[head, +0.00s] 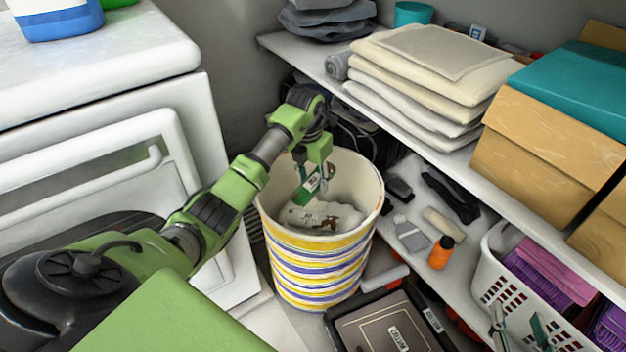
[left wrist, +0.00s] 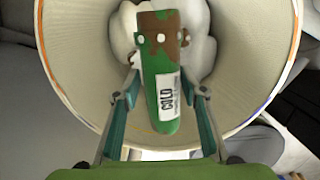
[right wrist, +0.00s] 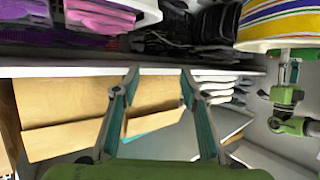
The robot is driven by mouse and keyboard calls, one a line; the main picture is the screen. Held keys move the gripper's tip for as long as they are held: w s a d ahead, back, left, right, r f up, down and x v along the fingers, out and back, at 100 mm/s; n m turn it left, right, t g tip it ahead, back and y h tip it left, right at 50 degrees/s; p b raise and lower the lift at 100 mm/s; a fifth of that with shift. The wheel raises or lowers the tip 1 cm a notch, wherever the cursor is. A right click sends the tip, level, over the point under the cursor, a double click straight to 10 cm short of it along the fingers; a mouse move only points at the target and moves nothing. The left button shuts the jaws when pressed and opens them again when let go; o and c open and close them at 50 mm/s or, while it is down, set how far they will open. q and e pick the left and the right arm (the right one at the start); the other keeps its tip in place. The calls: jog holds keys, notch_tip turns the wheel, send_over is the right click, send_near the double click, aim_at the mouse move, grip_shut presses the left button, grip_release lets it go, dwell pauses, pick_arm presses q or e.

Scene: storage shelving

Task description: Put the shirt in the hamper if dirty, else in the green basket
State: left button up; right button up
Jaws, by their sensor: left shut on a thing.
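The hamper (head: 315,268) is a round tub with yellow, blue and white stripes, standing between the white machine and the shelves. My left gripper (head: 312,190) is inside its mouth, shut on a green item with brown stains, apparently the shirt (left wrist: 162,65). Its white label reads "COLD", and several white dots show on it. White cloth (head: 322,217) with brown marks lies below it in the hamper. My right gripper (right wrist: 158,75) is open and empty; its fingers also show at the lower right of the head view (head: 520,330). I see no green basket.
A white basket (head: 487,284) with purple and pink cloth stands at the right. Bottles, including an orange one (head: 441,252), lie on the lower shelf. Folded linens (head: 425,75) and cardboard boxes (head: 540,140) fill the upper shelf. A dark case (head: 390,325) lies before the hamper.

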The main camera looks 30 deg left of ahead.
aim_at(310, 180)
pick_arm(q)
jog(key=shift+f, duration=0.1)
dwell(0.3)
jog(key=o, duration=1.3)
jog(key=r, duration=0.4)
jog(key=s+r, duration=0.1)
jog(key=r, duration=0.7)
jog(key=shift+s, duration=0.25)
jog(key=shift+f, duration=0.1)
